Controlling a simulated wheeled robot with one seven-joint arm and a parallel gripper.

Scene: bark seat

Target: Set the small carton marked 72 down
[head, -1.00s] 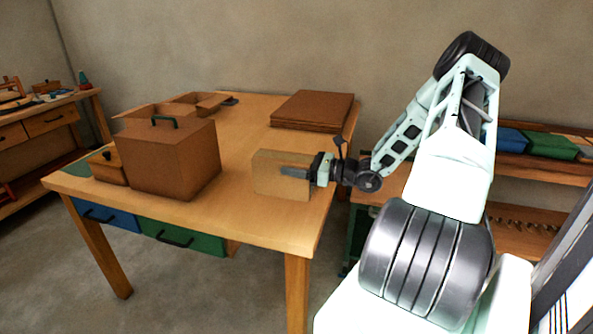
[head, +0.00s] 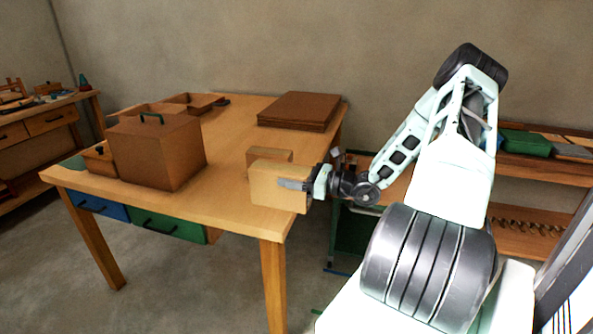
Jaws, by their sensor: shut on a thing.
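A small tan carton (head: 268,198) is in my gripper (head: 290,184), over the table's near right corner. One grey finger lies across its near face; the other finger is hidden. No number is readable on it. I cannot tell whether its underside touches the tabletop. A second small brown carton (head: 269,155) shows just behind it, partly hidden by the held one. The wooden table (head: 222,140) is under both.
A large brown box with a green handle (head: 157,152) stands at the left of the tabletop. Flat brown boards (head: 300,108) lie stacked at the back right. Open brown trays (head: 190,103) are at the back left. Tabletop between them is clear.

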